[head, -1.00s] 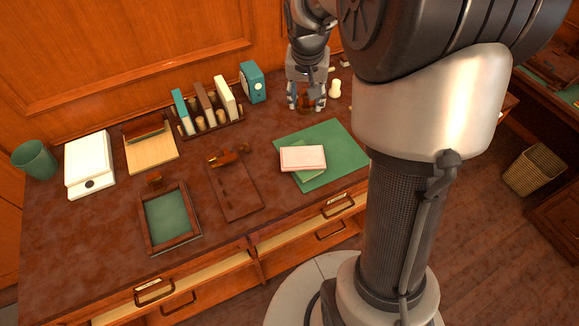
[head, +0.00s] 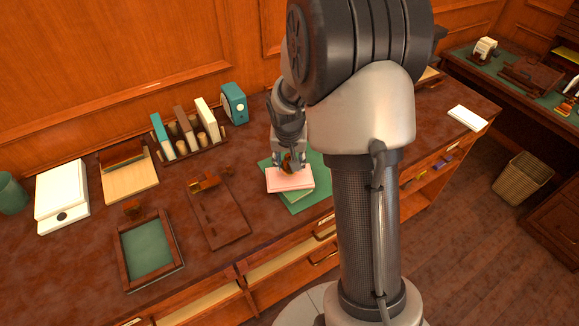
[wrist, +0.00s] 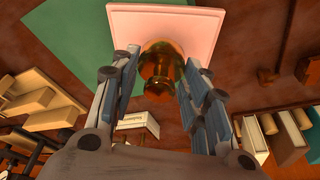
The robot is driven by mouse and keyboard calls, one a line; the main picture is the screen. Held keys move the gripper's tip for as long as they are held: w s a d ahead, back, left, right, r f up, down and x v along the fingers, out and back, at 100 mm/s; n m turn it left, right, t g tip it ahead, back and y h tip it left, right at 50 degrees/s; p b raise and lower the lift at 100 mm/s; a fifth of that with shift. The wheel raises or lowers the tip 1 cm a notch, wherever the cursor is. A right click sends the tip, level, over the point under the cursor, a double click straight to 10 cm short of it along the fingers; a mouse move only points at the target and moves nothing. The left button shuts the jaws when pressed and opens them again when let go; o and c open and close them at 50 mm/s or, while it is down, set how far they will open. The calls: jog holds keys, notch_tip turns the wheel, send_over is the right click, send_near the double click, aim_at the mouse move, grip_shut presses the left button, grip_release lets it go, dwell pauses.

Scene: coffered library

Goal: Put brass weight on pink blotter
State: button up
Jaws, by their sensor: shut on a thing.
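The brass weight (wrist: 160,66) is between the fingers of my gripper (wrist: 163,85) in the wrist view, with the jaws shut on it. In the head view the weight (head: 287,164) shows dark gold under my gripper (head: 288,163), at the back edge of the pink blotter. The pink blotter (head: 289,181) lies flat on a green pad; it also shows behind the weight in the wrist view (wrist: 198,28). I cannot tell whether the weight touches the blotter.
The green pad (head: 322,172) lies on the brown desk (head: 100,262). A book rack (head: 192,150), a teal clock (head: 234,103), a wooden-framed tray (head: 121,265) and a brown folder (head: 226,222) stand or lie to the left. A white pad (head: 467,117) lies at the right.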

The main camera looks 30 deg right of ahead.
jog(key=shift+f, duration=1.2)
jog(key=shift+f+b, duration=0.2)
jog(key=shift+b, duration=0.25)
jog(key=o, duration=1.4)
